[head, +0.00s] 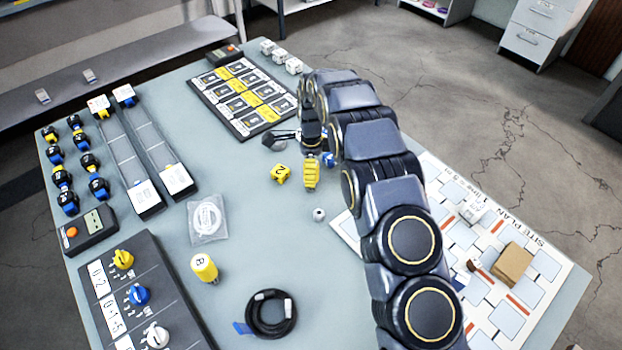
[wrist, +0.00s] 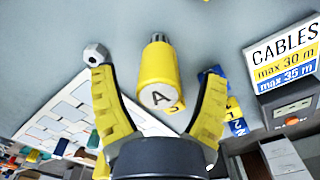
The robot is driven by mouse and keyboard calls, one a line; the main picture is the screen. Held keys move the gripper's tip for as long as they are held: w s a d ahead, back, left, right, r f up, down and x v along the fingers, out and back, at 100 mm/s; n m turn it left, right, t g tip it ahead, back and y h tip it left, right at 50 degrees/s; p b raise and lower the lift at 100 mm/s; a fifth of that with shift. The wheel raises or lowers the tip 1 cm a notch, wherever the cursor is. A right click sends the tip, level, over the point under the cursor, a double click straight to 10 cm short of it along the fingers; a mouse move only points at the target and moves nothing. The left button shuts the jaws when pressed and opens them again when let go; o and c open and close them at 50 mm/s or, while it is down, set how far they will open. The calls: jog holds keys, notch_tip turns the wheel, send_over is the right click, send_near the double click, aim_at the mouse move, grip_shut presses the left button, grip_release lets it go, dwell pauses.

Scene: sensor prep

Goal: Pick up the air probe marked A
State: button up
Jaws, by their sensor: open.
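The air probe marked A (wrist: 157,68) is a yellow cylinder with a dark grey tip and a pale round label with a black A. In the wrist view it lies in line with the space between my gripper's fingers, with a visible gap on both sides. My gripper (wrist: 154,84) is open, with yellow ribbed fingers. In the head view my gripper (head: 311,172) is over the middle of the table, and I cannot make out probe A there. A similar yellow probe marked B (head: 204,267) stands at the front.
A yellow marked piece (head: 280,173) is close beside my gripper. A small hex nut (head: 319,214) lies on the table. A black cable coil (head: 270,314), a bagged white coil (head: 207,218) and a site plan board (head: 548,285) lie around.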

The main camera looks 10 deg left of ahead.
notch_tip(320, 180, down, 2)
jog(key=shift+s+f, duration=0.1)
jog(key=c, duration=1.2)
